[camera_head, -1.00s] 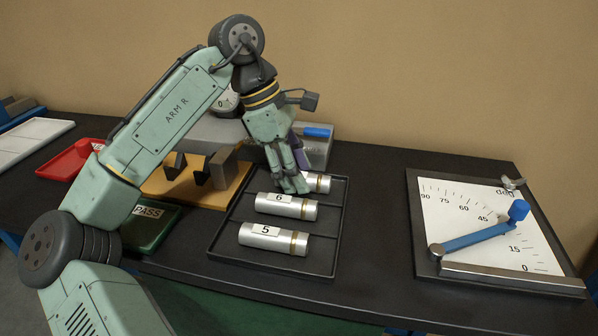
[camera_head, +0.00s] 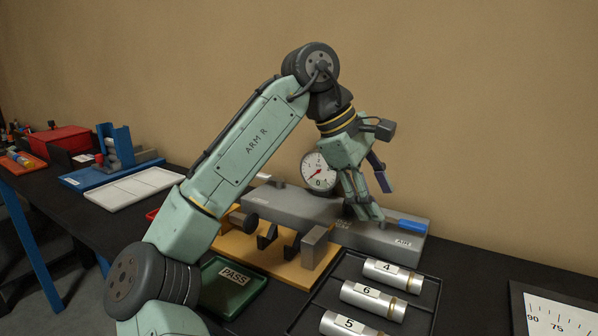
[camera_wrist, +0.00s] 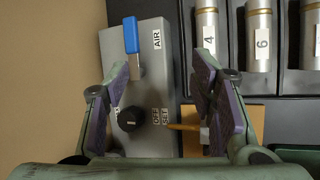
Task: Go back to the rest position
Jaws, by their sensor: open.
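My gripper (camera_head: 376,200) is open and empty. No rest mark shows in either view.
Metal cylinders labelled 4 (camera_head: 393,275), 6 (camera_head: 373,300) and 5 (camera_head: 350,325) lie in a black tray (camera_head: 427,312). A round dial (camera_head: 318,172) stands behind the block. A green PASS tray (camera_head: 226,288) and an angle board (camera_head: 556,318) flank them. Air above the table is free.

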